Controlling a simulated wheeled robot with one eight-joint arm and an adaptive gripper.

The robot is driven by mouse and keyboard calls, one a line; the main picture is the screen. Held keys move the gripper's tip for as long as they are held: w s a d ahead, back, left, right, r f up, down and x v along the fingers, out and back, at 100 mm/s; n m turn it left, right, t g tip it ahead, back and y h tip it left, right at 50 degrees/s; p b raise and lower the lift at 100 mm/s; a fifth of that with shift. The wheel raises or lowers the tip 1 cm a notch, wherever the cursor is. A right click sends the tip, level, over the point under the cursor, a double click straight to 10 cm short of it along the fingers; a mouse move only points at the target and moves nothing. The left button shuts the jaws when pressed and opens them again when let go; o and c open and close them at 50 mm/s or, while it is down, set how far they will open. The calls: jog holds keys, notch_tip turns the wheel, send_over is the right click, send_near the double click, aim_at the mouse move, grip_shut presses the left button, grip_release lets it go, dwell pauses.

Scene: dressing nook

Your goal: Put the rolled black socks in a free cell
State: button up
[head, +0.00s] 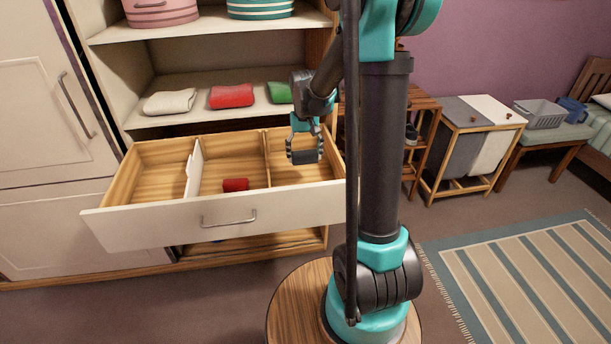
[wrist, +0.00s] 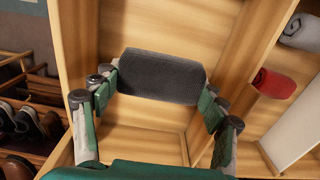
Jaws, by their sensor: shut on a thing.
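My gripper (head: 304,150) is shut on the rolled black socks (head: 305,157). In the wrist view the dark ribbed roll (wrist: 162,77) lies crosswise between the two fingers. It is held over the right cell of the open drawer (head: 150,227). The part of that cell in sight looks bare, with a wooden floor (wrist: 140,142). A red roll (head: 235,185) lies in the middle cell and also shows in the wrist view (wrist: 275,83). The left cell (head: 160,175) looks bare where visible; the front panel hides its near part.
A grey roll (wrist: 304,31) lies near the red one; I cannot tell its cell. A wooden divider (head: 266,157) and a white divider (head: 194,170) part the drawer. The shelf above holds folded white (head: 170,102), red (head: 231,96) and green (head: 280,92) cloths. A shoe rack (head: 421,135) stands right.

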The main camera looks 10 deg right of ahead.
notch_tip(320, 180, down, 9)
jog(key=shift+f, duration=0.2)
dwell(0.3)
jog(key=shift+f, duration=0.25)
jog(key=o, duration=1.1)
jog(key=shift+r, duration=0.1)
notch_tip(320, 180, up, 12)
jog(key=shift+r, duration=0.2)
